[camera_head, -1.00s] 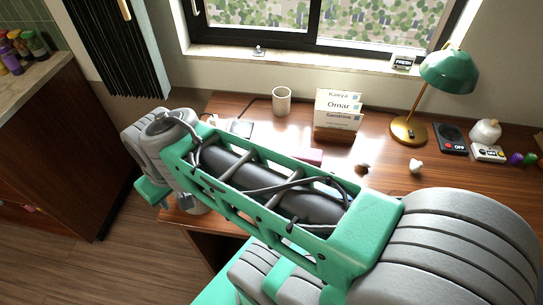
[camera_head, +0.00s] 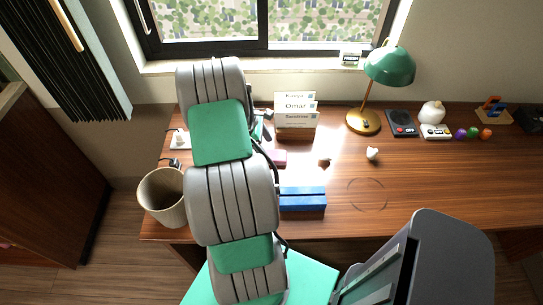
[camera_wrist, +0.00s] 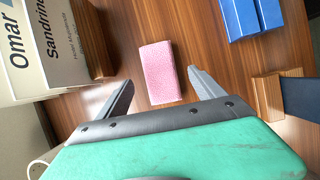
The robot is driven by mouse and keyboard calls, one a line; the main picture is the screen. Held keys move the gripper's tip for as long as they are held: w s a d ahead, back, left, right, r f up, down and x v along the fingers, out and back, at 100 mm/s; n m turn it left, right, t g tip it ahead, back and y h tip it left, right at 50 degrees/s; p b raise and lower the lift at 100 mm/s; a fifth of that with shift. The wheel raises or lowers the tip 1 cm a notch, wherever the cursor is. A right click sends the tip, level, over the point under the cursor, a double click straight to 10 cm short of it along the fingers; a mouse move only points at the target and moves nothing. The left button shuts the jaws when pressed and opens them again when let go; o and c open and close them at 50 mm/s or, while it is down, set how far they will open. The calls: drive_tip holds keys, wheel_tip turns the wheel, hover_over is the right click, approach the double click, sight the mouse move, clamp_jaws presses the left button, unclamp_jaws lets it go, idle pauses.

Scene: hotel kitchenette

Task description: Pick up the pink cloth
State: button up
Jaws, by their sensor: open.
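The pink cloth (camera_wrist: 160,72) is a small folded rectangular pad lying flat on the wooden desk. In the head view a part of the pink cloth (camera_head: 280,158) shows just right of my arm, which hides the rest. My gripper (camera_wrist: 161,78) is open in the wrist view, with one grey finger on each side of the cloth's near end. The cloth lies ahead of and between the fingertips, and I see no grip on it. In the head view my gripper is hidden behind my arm.
A name-card holder (camera_head: 296,134) stands behind the cloth. A blue block (camera_head: 302,198) lies to its front right. A wooden block (camera_wrist: 268,95) with a dark item is nearby. A green lamp (camera_head: 389,66) stands at the back. The desk's right-front area is mostly clear.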

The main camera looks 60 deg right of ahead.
sight(271, 155)
drive_tip(key=x, duration=0.4)
drive_tip(key=shift+w+f+p, duration=0.1)
drive_tip(key=shift+p, duration=0.25)
drive_tip(key=shift+c, duration=0.4)
drive_tip(key=c, duration=1.4)
